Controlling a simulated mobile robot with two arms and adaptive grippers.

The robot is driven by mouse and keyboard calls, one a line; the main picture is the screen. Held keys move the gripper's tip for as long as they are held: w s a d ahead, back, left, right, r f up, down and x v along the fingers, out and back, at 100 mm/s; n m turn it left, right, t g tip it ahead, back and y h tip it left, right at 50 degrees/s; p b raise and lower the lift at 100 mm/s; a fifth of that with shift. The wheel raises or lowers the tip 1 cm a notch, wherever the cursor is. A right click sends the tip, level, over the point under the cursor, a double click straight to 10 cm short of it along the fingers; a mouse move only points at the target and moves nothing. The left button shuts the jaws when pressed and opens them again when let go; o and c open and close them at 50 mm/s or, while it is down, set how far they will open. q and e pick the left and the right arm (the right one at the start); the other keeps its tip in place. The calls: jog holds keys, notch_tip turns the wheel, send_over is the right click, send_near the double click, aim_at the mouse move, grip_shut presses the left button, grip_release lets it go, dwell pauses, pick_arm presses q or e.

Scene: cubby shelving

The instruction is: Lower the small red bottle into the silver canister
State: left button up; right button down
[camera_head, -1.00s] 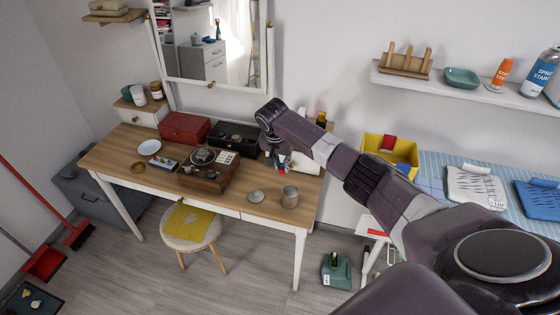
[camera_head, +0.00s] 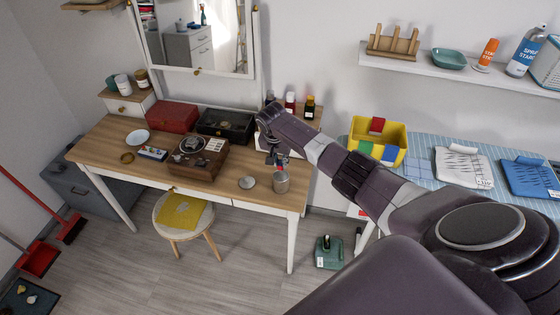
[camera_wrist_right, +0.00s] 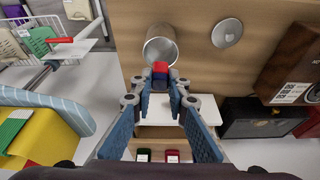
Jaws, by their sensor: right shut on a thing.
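The silver canister (camera_head: 281,184) stands open on the front right of the wooden desk. It also shows in the right wrist view (camera_wrist_right: 160,47), just beyond my fingertips. My right gripper (camera_head: 277,158) points down close above the canister's mouth. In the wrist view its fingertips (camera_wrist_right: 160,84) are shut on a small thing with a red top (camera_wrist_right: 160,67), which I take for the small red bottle. Its lower part is hidden, and I cannot tell whether any of it is inside the rim. My left gripper is not in view.
A round silver lid (camera_head: 247,183) lies left of the canister. A wooden box with dials (camera_head: 201,160), a black case (camera_head: 226,122) and a red box (camera_head: 173,117) stand farther left. Two bottles (camera_head: 290,103) (camera_head: 309,107) stand behind my arm. A yellow bin (camera_head: 360,128) is at right.

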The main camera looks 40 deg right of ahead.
aim_at(280, 173)
dwell(0.4)
jog(key=shift+f+b, duration=2.15)
jog(key=shift+f, duration=1)
jog(key=shift+f, duration=0.15)
jog(key=c, duration=1.8)
grip_release()
